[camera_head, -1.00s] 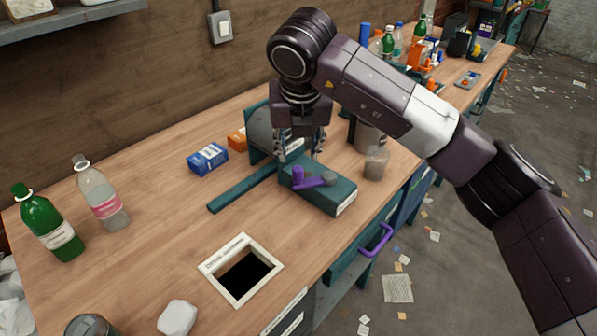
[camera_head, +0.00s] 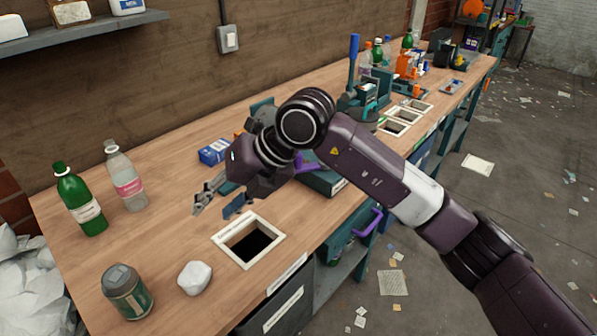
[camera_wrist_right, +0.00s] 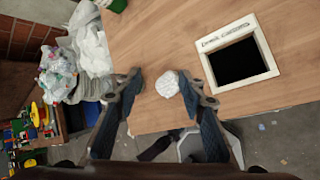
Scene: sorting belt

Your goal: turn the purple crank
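The purple crank (camera_head: 308,163) sits on a teal box (camera_head: 325,182) on the workbench in the head view. My right arm covers much of both, so the crank's angle cannot be read. My right gripper (camera_head: 217,203) is to the left of the crank and apart from it, over the bench behind the framed square opening. In the right wrist view my right gripper (camera_wrist_right: 158,82) has its fingers spread with nothing held. A white lump shows beyond the fingertips there. The crank is not in the wrist view. My left gripper is not in view.
Green (camera_head: 81,200) and clear (camera_head: 126,178) bottles stand at left. A blue box (camera_head: 214,151) lies behind the gripper. A purple handle (camera_head: 368,222) juts from the bench front.

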